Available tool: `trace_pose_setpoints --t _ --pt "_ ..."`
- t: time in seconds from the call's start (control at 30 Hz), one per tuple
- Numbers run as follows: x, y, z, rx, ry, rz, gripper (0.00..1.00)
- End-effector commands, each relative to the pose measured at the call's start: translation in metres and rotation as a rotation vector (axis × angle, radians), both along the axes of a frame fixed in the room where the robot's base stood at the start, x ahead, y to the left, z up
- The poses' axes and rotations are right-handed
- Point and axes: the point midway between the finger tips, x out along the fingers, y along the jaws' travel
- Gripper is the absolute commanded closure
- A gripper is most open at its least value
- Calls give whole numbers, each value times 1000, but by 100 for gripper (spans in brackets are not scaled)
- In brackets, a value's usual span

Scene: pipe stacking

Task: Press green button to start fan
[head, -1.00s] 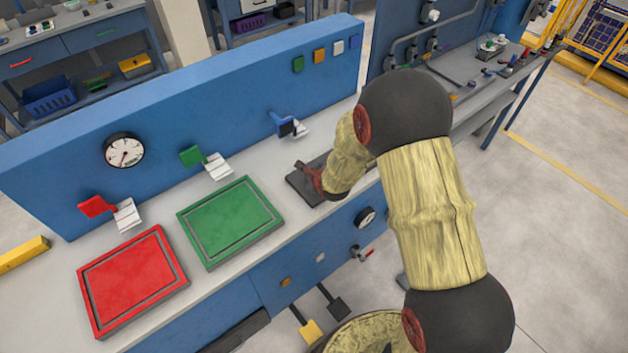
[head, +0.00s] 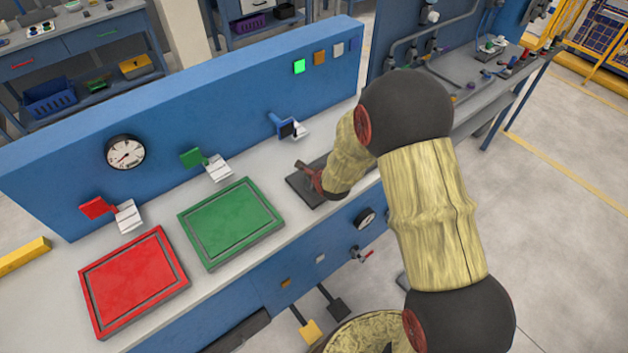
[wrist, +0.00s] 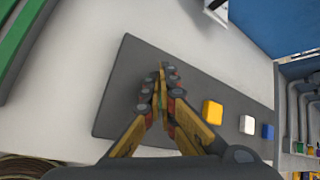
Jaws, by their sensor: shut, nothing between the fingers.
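My gripper (wrist: 163,76) is shut and empty, its fingers together over a dark button plate (wrist: 125,62) on the bench. The plate also shows in the head view (head: 302,190), partly hidden by my arm. In the wrist view an orange-yellow button (wrist: 212,111), a white button (wrist: 246,124) and a blue button (wrist: 267,131) stand in a row right of the fingers. The green button is not clearly visible; the fingers cover the spot in line with that row. A green lamp (head: 299,66) on the blue back panel glows brightly. No fan is recognisable.
A green tray (head: 231,222) and a red tray (head: 134,282) lie on the bench left of my gripper. Red, green and blue brackets and a round gauge (head: 125,151) sit along the blue back panel (head: 220,105).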

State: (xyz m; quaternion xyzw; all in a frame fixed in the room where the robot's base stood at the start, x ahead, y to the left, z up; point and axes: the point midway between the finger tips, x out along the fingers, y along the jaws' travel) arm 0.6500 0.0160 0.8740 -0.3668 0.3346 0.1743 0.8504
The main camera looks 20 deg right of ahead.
Motion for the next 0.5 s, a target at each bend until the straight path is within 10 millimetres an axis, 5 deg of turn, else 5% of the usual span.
trace_pose_setpoints --t 0.5 --pt "0 0 17 0 -1 0 100"
